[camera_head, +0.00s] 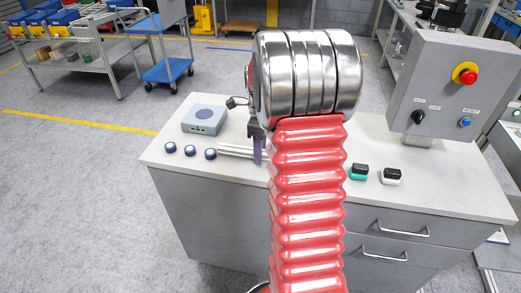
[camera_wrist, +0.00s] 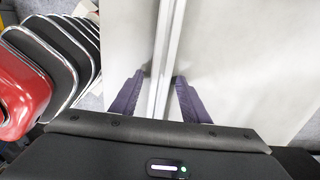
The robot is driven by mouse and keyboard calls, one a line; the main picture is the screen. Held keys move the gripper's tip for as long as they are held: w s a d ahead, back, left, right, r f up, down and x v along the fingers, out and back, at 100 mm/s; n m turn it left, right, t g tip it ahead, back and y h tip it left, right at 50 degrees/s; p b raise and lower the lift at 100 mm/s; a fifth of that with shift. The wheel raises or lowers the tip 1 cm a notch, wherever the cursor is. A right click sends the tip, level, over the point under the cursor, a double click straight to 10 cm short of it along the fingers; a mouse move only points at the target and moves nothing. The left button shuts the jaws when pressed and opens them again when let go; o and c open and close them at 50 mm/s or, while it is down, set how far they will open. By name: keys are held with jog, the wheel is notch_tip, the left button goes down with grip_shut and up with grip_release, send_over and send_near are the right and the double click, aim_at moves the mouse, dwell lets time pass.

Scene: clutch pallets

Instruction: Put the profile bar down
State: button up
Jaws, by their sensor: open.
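The profile bar (camera_head: 236,150), a thin silvery length, appears to lie on the light worktop (camera_head: 184,129), left of my red arm. Its right part is hidden behind my gripper and arm in the head view. In the wrist view the profile bar (camera_wrist: 164,45) runs lengthwise between the two purple fingers. My gripper (camera_wrist: 157,80) is open, with one finger on each side of the bar and narrow gaps visible. In the head view my gripper (camera_head: 259,150) points down at the worktop, mostly covered by the arm.
Several dark round knobs (camera_head: 190,151) sit left of the bar. A grey-blue box (camera_head: 204,120) stands behind them. A green-and-black block (camera_head: 359,173) and a white-and-black block (camera_head: 391,176) lie to the right. A control box (camera_head: 446,90) with a red button stands at the back right.

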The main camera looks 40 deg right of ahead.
notch_tip(320, 180, up, 12)
dwell(0.6)
dwell(0.4)
